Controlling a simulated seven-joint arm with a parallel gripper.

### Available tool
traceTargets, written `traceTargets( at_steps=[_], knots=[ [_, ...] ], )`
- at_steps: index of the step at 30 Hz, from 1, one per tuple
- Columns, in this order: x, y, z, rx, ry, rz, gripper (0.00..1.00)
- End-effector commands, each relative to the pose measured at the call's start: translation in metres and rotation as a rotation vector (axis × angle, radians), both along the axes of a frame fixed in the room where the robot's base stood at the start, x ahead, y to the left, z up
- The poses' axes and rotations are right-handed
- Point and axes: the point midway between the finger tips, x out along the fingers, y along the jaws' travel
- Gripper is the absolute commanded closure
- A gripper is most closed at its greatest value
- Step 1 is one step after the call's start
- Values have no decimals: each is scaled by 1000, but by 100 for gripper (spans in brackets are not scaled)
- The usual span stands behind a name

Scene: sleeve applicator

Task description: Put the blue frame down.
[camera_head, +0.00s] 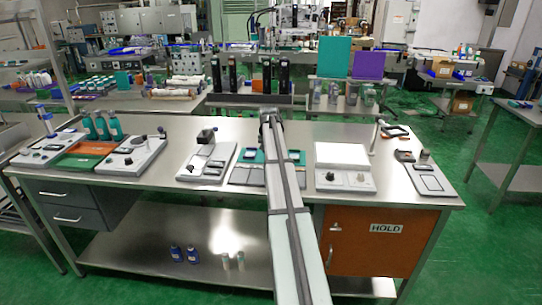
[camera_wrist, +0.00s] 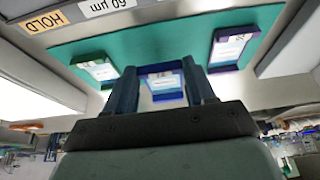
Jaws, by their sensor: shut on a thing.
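In the wrist view the blue frame (camera_wrist: 165,83), with a white and pale blue card in it, sits between the two fingers of my gripper (camera_wrist: 160,68). My gripper is shut on it. The frame shows against the near edge of a teal mat (camera_wrist: 150,42); I cannot tell whether it touches anything below. A green frame (camera_wrist: 96,71) lies on the mat at the left, and a purple frame (camera_wrist: 234,47) lies at the right. In the head view my arm hides the gripper and the blue frame; part of the teal mat (camera_head: 246,156) shows beside it.
A "HOLD" label (camera_wrist: 46,22) and a "60 µm" label (camera_wrist: 106,6) lie beyond the mat. On the steel table, a grey device (camera_head: 207,160) stands left of my arm and a white-topped device (camera_head: 343,158) stands right.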

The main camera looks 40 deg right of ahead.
Motion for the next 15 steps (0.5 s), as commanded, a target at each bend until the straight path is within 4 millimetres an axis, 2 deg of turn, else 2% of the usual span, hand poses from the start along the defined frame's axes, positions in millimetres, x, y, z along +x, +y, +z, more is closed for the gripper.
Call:
traceTargets(
  at_steps=[8,15],
  knots=[
    [-1,0,-31,1,1,0,80],
    [0,0,-33,-1,-1,0,80]
  ],
)
